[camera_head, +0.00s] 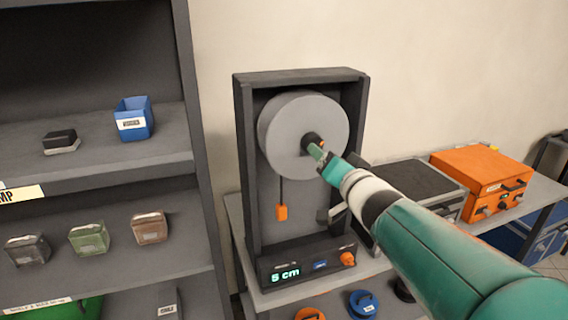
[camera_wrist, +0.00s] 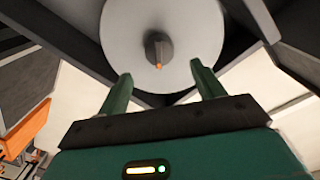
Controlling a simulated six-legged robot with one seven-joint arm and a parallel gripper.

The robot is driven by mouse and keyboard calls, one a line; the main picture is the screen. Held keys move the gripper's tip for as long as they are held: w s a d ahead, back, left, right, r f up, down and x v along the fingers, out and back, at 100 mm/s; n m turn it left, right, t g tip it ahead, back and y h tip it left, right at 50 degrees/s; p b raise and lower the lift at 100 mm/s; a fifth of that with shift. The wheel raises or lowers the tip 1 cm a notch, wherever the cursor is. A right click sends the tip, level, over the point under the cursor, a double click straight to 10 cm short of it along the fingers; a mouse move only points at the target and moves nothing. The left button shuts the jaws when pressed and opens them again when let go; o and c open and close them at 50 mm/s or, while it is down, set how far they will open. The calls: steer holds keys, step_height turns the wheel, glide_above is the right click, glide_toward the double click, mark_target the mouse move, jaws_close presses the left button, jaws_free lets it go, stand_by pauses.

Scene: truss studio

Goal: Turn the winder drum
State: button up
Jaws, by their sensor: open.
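The winder drum (camera_head: 285,125) is a light grey disc set in a dark upright frame (camera_head: 243,160). A dark knob (camera_head: 309,139) stands out at its centre. In the wrist view the drum (camera_wrist: 205,35) fills the top middle, and the knob (camera_wrist: 159,50) shows an orange mark. A cord hangs below the drum with an orange weight (camera_head: 282,212) on it. The display (camera_head: 285,274) on the base reads 5 cm. My gripper (camera_head: 322,155) is in front of the drum by the knob. In the wrist view my gripper's (camera_wrist: 158,82) green fingers are apart, with the knob beyond and between them.
An orange box (camera_head: 482,178) and a grey flat-topped unit (camera_head: 415,185) sit on the bench to the right. Blue and orange round items lie on the lower shelf.

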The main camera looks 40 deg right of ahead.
steer(key=v, duration=0.6)
stand_by(0.6)
steer(key=w+a+f+n+g+y, duration=0.15)
steer(key=a+f+n+g, duration=0.4)
steer(key=a, duration=0.55)
steer(key=s+a+f+n+g+y, duration=0.2)
steer(key=a+f, duration=0.2)
steer(key=a, duration=0.3)
steer(key=s+a+f+n+g+y, duration=0.2)
steer(key=s+a+f+n+g, duration=0.1)
steer(key=a, duration=0.5)
steer(key=shift+s+a+f, duration=0.15)
steer(key=shift+a+f, duration=0.15)
steer(key=shift+f, duration=0.45)
steer(key=shift+n, duration=0.25)
